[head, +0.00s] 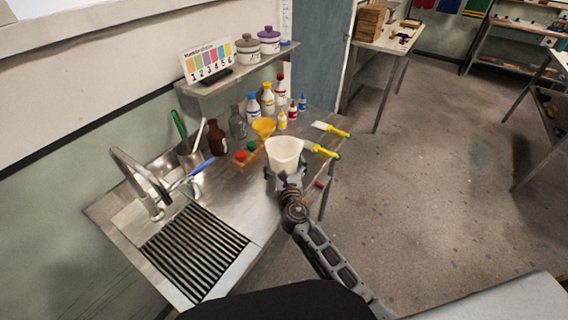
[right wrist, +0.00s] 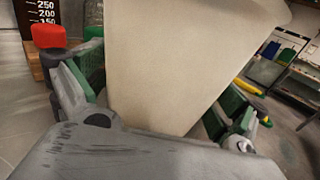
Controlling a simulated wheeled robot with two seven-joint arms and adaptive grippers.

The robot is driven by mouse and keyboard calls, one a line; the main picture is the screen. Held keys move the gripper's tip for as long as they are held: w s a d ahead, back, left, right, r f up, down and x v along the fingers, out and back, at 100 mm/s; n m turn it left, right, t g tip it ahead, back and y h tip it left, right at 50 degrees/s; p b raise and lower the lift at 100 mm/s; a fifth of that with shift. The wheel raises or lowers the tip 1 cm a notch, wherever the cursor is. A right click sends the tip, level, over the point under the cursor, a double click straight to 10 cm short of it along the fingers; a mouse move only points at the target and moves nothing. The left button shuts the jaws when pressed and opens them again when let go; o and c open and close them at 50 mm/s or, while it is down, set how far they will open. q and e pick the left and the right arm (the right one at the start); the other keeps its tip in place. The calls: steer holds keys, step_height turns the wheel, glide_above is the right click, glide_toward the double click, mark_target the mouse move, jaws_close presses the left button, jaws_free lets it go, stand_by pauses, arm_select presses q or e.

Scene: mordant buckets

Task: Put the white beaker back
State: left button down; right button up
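The white beaker (head: 284,152) is a wide-mouthed, tapering cup near the front edge of the steel counter in the head view. My right gripper (head: 288,178) reaches it from the front. In the right wrist view the beaker (right wrist: 175,65) fills the middle, with the green-padded fingers of my right gripper (right wrist: 155,110) against both its sides. The gripper looks shut on it. Whether the beaker's base touches the counter is hidden by the gripper. My left gripper is not in view.
A wooden rack (head: 247,160) with red and green stoppers stands just left of the beaker. A yellow funnel (head: 264,127) and several bottles stand behind. Yellow-handled brushes (head: 322,150) lie to the right. The sink (head: 150,215) is at left; a shelf (head: 235,78) hangs above.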

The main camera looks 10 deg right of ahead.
steer(key=shift+r, duration=0.2)
stand_by(0.3)
steer(key=shift+s+a+b, duration=0.2)
steer(key=shift+s+b, duration=0.1)
steer(key=shift+s, duration=2.7)
steer(key=shift+s+a+b, duration=0.2)
steer(key=shift+s+b, duration=0.1)
steer(key=shift+s, duration=2.7)
steer(key=shift+d, duration=0.1)
